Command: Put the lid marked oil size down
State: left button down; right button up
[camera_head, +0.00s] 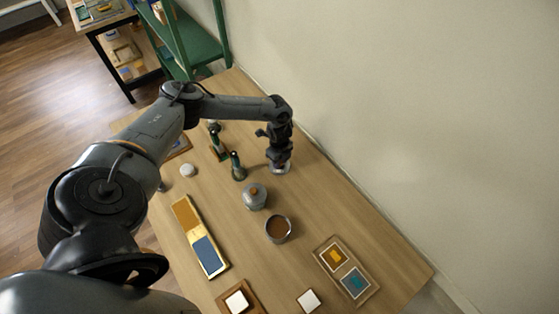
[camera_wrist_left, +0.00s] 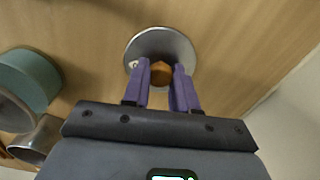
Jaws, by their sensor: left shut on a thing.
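My left gripper (camera_head: 280,164) is over the far part of the wooden table, near the wall side. Its purple fingers (camera_wrist_left: 160,82) are shut on the orange-brown knob (camera_wrist_left: 160,72) of a round grey lid (camera_wrist_left: 158,43). The lid's rim also shows in the head view (camera_head: 281,170), under the gripper. The lid lies about flat; I cannot tell whether it touches the table. A small pale mark is on its left edge, too small to read. My right gripper is not in view.
A grey pot with an orange-knobbed lid (camera_head: 255,196) and an open pot with brown contents (camera_head: 278,229) stand nearer. Dark green upright items (camera_head: 238,168) are left of the gripper. A yellow-and-blue tray (camera_head: 200,238) and a two-tile board (camera_head: 346,270) lie nearer. The wall (camera_head: 400,130) bounds the right.

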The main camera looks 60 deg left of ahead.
pick_arm(q)
jog(key=shift+f, duration=0.15)
jog(key=c, duration=0.9)
grip_release()
